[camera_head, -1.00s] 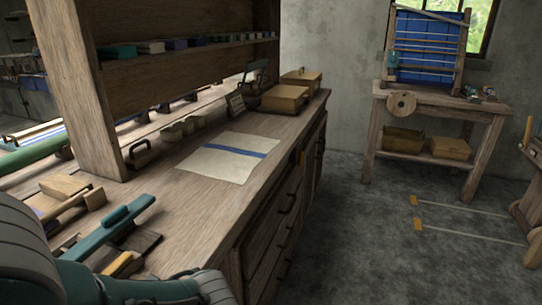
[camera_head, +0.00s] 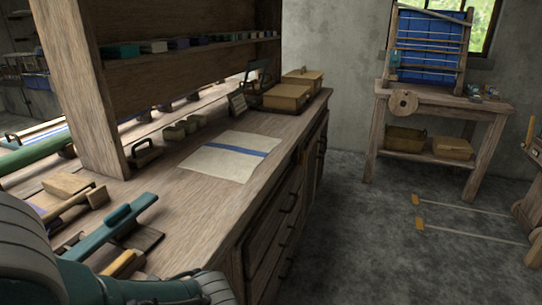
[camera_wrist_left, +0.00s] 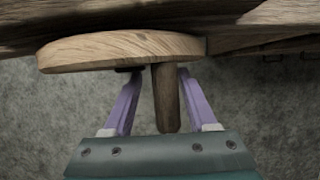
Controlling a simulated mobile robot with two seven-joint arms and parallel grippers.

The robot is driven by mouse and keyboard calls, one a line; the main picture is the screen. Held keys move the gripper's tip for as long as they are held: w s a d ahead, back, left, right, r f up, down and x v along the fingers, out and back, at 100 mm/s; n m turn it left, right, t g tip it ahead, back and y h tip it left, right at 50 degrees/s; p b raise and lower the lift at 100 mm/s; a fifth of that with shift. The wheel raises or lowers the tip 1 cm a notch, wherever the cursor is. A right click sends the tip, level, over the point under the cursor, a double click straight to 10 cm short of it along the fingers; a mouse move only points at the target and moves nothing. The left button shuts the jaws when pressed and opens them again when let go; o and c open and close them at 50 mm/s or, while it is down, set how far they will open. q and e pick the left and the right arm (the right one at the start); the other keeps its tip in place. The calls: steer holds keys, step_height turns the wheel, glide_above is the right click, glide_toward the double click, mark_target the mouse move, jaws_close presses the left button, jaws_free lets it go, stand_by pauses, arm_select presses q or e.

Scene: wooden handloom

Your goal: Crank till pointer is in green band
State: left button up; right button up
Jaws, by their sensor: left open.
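In the left wrist view a flat wooden disc (camera_wrist_left: 122,50) carries a round wooden peg handle (camera_wrist_left: 166,98) that points toward my gripper. My left gripper (camera_wrist_left: 158,100) is open, with its purple fingers on either side of the peg. The peg stands nearer the right finger, and gaps show on both sides. The left gripper does not show in the head view. A wooden disc (camera_head: 403,102) also shows on the small loom's table there; I cannot tell if it is the same disc. I cannot make out a pointer or green band. The right gripper is out of view.
A long wooden bench (camera_head: 205,205) holds a striped cloth (camera_head: 231,156), a teal-topped tool (camera_head: 116,225) and wooden boxes (camera_head: 287,97). A small loom (camera_head: 430,48) stands on a table at the back right. The grey floor (camera_head: 360,235) is mostly clear.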

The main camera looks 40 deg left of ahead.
arm_select(q)
steer(key=p+v, duration=0.7)
steer(key=v, duration=0.1)
steer(key=shift+r, duration=0.45)
steer(key=shift+d+r+p, duration=0.35)
steer(key=shift+r+p, duration=0.05)
steer(key=shift+p, duration=0.05)
